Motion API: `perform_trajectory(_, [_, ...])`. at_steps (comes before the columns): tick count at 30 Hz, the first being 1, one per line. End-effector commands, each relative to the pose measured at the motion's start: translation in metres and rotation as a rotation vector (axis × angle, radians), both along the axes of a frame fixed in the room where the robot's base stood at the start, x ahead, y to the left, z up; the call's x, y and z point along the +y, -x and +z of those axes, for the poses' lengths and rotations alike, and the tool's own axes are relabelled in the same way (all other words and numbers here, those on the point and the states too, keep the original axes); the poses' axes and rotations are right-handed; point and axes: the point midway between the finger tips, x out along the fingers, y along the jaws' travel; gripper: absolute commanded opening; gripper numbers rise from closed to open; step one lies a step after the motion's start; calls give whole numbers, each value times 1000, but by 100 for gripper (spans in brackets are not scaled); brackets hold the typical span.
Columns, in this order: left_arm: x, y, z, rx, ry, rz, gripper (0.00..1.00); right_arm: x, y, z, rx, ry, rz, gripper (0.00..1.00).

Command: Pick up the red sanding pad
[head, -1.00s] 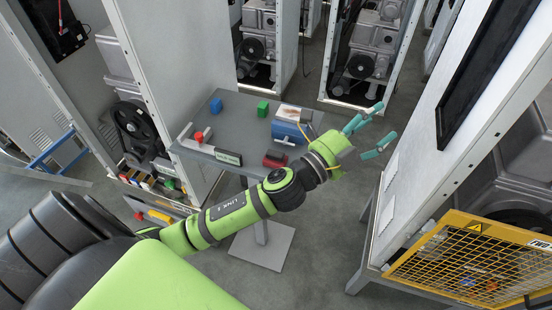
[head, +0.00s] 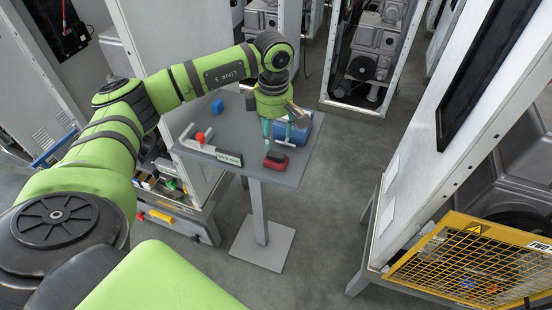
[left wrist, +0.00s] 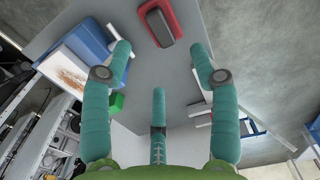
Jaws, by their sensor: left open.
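The red sanding pad (head: 276,160), with a dark grey top, lies near the right front edge of the grey table (head: 235,125). In the left wrist view the red pad (left wrist: 160,22) is at the top centre, beyond the fingertips. My left gripper (head: 278,136) points down over the table, just behind and above the pad. Its teal fingers (left wrist: 160,60) are spread open and empty, and none appears to touch the pad. My right gripper is in neither view.
A blue box (head: 308,125) stands on the table close to the gripper's right. A green block (left wrist: 117,103) shows in the wrist view. A yellow mesh guard (head: 475,262) is at lower right.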

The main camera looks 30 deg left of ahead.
Motion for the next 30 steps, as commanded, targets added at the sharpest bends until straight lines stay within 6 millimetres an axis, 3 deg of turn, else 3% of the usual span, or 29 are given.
perform_trajectory(11, [-4, 1, -43, 7, 1, -1, 61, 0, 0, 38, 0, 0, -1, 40])
perform_trajectory(16, [-4, 0, -64, 3, 3, 0, 61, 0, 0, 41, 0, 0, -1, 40])
perform_trajectory(23, [-4, -1, -67, 0, 3, -1, 61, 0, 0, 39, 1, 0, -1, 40])
perform_trajectory(24, [-4, -1, -67, 0, 3, -1, 53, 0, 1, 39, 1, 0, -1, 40])
perform_trajectory(28, [-4, 0, -67, 1, 3, -1, 1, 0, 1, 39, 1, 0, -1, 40])
perform_trajectory(30, [-4, 0, -67, 1, 4, -1, 0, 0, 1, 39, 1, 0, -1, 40])
